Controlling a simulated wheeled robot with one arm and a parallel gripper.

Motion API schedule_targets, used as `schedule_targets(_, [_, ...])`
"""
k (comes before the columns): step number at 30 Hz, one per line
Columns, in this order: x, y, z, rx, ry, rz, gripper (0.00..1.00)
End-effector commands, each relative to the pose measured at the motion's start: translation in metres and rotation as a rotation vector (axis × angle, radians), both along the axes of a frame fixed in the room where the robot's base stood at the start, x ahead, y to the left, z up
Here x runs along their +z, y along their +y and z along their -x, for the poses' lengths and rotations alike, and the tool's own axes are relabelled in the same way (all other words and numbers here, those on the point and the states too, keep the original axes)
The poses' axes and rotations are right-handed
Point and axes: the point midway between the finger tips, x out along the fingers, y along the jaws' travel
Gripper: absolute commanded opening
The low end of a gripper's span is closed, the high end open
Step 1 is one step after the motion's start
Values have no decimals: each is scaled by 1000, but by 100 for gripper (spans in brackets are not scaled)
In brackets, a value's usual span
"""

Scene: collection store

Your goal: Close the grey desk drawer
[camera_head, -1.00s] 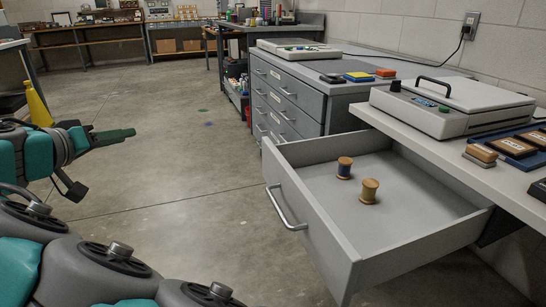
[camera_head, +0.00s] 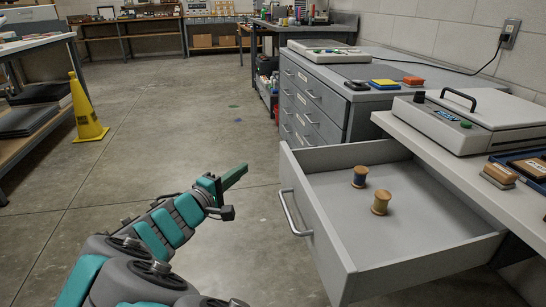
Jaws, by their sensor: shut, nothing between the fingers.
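The grey desk drawer (camera_head: 408,245) is pulled well out from under the white desk top (camera_head: 450,168) at the right. Its front panel (camera_head: 322,222) faces left and carries a silver bow handle (camera_head: 290,214).
A grey cabinet of drawers (camera_head: 312,103) stands behind the desk. A machine with a black handle (camera_head: 462,118) and several stamps (camera_head: 530,168) sit on the desk. A yellow cone (camera_head: 86,112) stands at the left by a shelf. The floor left of the drawer is clear.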

Motion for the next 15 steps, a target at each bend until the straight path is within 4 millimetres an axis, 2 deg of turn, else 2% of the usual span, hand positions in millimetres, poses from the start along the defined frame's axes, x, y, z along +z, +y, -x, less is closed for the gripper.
schedule_targets(11, [-1,-37,-65,-3,4,-3,0])
schedule_targets(15, [0,-58,-69,-3,2,-1,0])
